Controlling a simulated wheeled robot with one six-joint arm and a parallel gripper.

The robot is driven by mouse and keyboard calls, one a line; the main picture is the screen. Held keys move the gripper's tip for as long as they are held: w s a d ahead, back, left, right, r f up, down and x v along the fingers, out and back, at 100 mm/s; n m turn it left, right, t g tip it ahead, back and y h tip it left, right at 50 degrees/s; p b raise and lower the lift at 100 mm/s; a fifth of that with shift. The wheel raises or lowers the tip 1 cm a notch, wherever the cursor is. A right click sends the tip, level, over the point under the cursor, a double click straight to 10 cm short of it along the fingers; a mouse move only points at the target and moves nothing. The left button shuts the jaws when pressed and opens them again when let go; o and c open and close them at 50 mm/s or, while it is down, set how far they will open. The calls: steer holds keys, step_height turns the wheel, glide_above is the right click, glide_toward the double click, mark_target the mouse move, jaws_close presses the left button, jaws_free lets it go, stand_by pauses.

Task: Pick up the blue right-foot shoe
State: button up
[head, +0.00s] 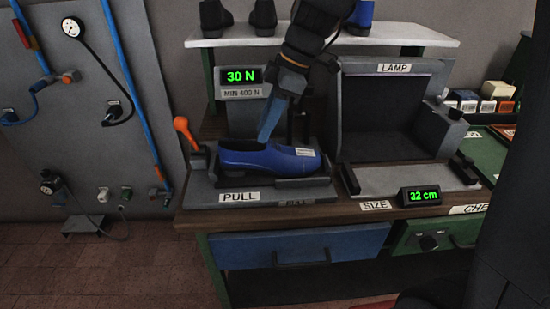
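Another blue shoe (361,14) stands on the shelf, cut off by the top edge and partly behind my arm.
A display (241,76) reads 30 N above a MIN 400 N label. An orange-knobbed lever (184,130) stands left of the shoe. The LAMP box (390,118) is at right, with a 32 cm display (420,196) in front. A black shoe (263,16) is on the shelf (235,38).

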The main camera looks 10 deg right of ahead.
mark_target(255, 154)
steer(key=x, duration=0.2)
steer(key=shift+d+f, duration=0.1)
steer(key=shift+f, duration=0.3)
steer(key=shift+p+x, duration=0.9)
steer(key=shift+x, duration=2.1)
jaws_close()
